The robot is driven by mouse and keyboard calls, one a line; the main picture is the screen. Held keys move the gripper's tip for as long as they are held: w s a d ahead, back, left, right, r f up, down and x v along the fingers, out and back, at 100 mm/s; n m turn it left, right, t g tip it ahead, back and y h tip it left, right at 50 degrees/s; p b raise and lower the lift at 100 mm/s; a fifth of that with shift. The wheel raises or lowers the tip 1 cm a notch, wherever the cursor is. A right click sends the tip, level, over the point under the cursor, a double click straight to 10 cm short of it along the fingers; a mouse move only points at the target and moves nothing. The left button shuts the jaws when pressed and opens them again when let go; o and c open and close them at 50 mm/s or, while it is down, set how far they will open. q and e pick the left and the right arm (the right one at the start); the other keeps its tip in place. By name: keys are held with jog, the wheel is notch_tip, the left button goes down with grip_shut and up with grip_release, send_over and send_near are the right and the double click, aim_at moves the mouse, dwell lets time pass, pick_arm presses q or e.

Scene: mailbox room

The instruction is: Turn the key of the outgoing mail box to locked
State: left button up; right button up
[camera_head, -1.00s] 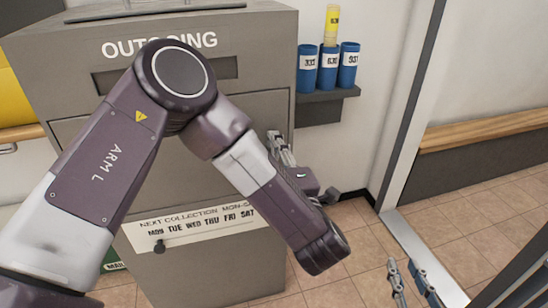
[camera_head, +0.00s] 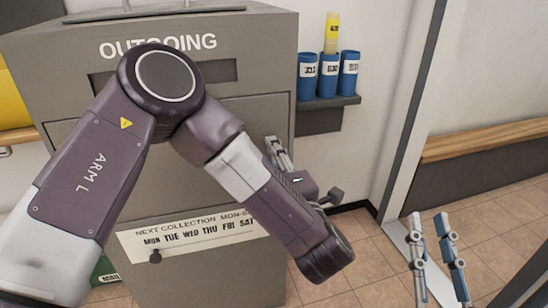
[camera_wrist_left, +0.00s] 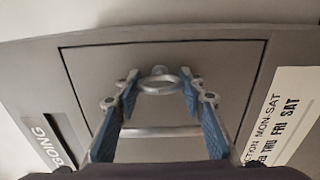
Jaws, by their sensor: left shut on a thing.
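The grey outgoing mail box (camera_head: 270,112) fills the left and middle of the head view, its front partly covered by my left arm. In the left wrist view, a ring-shaped metal key bow (camera_wrist_left: 160,92) stands out from a small round lock near the edge of the box's door panel (camera_wrist_left: 95,75). My left gripper (camera_head: 277,150) is at the box front; in the wrist view its blue-padded fingers (camera_wrist_left: 160,88) are shut on the key, one either side of the ring. The key is hidden in the head view. My right gripper (camera_head: 428,218) is open and empty at lower right.
A metal bar handle (camera_wrist_left: 160,132) crosses the door between my fingers. A small shelf (camera_head: 330,105) with blue tubes (camera_head: 328,75) is right of the box. A wooden rail (camera_head: 490,135) runs along the right wall. Tiled floor (camera_head: 375,265) between is clear.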

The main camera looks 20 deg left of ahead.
pick_arm(q)
jog(key=o, duration=1.2)
jog(key=shift+c, duration=0.2)
jog(key=shift+s+d, duration=0.2)
jog(key=shift+d, duration=0.05)
jog(key=v, duration=1.1)
jog(key=shift+s, duration=0.15)
